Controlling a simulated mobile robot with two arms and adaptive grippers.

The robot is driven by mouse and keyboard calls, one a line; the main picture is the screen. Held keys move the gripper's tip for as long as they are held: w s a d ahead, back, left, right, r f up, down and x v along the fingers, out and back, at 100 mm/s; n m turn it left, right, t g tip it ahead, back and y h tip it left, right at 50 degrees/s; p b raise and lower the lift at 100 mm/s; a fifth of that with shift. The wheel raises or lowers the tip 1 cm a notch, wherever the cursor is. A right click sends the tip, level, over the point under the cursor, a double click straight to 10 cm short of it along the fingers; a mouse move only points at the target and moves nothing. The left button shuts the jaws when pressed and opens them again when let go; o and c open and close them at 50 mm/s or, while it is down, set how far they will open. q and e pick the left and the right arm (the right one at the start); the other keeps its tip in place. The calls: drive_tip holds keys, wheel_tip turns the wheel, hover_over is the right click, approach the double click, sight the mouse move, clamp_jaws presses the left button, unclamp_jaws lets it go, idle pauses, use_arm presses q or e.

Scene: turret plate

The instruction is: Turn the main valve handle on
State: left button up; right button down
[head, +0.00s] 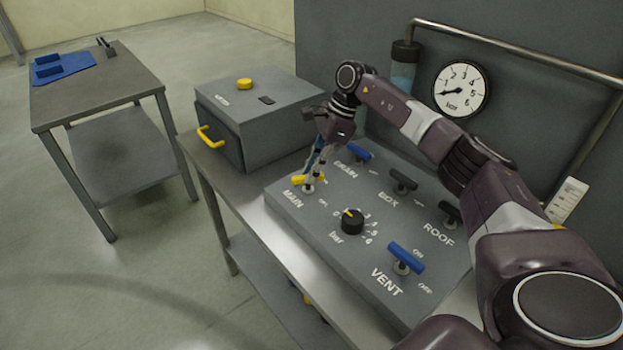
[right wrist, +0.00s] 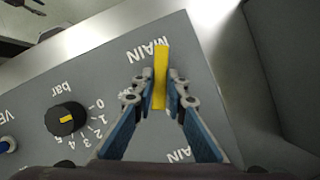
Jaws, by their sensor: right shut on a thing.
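The yellow main valve handle (head: 299,180) is a short bar on a post by the MAIN label, at the left corner of the sloping grey panel (head: 385,290). My right gripper (head: 314,172) reaches down onto it and is shut on it. In the right wrist view the yellow handle (right wrist: 161,60) stands lengthwise between the fingertips (right wrist: 161,92), its far end sticking out beyond them beside MAIN. The fingers hide part of the handle and its ON and OFF marks, so its exact setting cannot be told. My left gripper is not in view.
Close by are the bar knob (head: 352,221), the blue vent handle (head: 406,257), the blue drain handle (head: 360,150) and the dark box handle (head: 403,180). A grey box (head: 262,120) stands left of the panel. The gauge (head: 461,89) needle points near 1.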

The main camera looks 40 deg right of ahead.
drive_tip(key=n, duration=0.1)
drive_tip(key=n+g+b, duration=0.1)
drive_tip(key=n, duration=0.1)
drive_tip(key=n+b, duration=0.1)
drive_tip(key=shift+w+r+n+g, duration=0.15)
drive_tip(key=shift+w+n+g, duration=0.15)
drive_tip(key=shift+n+g, duration=0.1)
idle(0.4)
drive_tip(key=c, duration=1.9)
unclamp_jaws()
drive_tip(key=shift+c, duration=0.2)
drive_tip(key=shift+d, duration=0.1)
drive_tip(key=v, duration=0.7)
drive_tip(key=shift+d+r, duration=0.1)
drive_tip(key=shift+d, duration=0.05)
